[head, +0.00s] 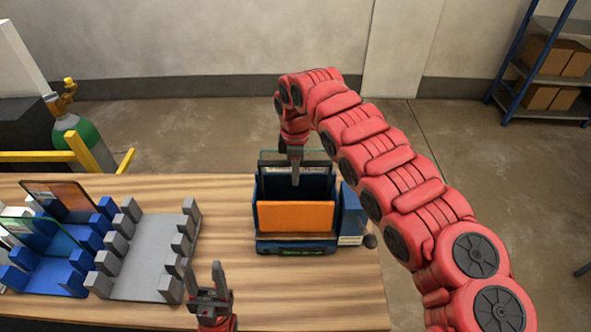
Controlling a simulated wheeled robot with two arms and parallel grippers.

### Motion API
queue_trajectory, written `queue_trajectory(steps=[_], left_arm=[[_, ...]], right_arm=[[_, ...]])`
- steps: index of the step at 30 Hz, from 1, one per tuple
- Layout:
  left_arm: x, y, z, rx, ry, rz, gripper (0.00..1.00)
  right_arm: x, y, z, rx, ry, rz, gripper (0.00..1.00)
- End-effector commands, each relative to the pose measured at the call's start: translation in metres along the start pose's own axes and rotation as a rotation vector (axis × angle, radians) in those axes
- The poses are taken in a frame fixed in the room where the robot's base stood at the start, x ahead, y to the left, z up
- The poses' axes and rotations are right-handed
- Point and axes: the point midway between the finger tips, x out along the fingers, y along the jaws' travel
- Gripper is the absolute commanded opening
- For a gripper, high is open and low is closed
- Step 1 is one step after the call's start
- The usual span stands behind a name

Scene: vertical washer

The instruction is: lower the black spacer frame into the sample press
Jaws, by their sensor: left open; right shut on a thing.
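The sample press (347,222) is a blue open-topped box on the table, with an orange plate (295,216) upright at its front. My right gripper (295,181) reaches down over the press and is shut on the black spacer frame (318,170). The frame is a thin dark upright outline with a pale label strip, at the press's back part. Its lower part is hidden, so I cannot tell how deep it sits. My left gripper (213,276) is open and empty, fingers up, at the front edge left of the press.
A grey slotted rack (150,258) stands left of the press, with bare slots. A blue rack (55,277) further left holds a dark orange-tinted panel (62,197) and a clear greenish panel (30,236). Bare wooden table (228,215) lies between grey rack and press.

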Motion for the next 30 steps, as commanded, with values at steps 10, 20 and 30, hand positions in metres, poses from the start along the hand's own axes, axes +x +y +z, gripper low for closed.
queue_trajectory(steps=[10, 20, 30], left_arm=[[-0.0013, 0.0001, 0.0002, 0.0, 0.0, 0.0, 0.5], [-0.0014, 0.0001, 0.0002, 0.0, 0.0, 0.0, 0.5], [-0.0013, 0.0001, 0.0002, 0.0, 0.0, 0.0, 0.5]], right_arm=[[0.0025, 0.0001, 0.0001, 0.0, 0.0, 0.0, 0.26], [0.0027, -0.0001, 0.0002, 0.0, 0.0, -0.001, 0.59], [0.0027, -0.0001, 0.0001, 0.0, 0.0, -0.001, 0.59]])
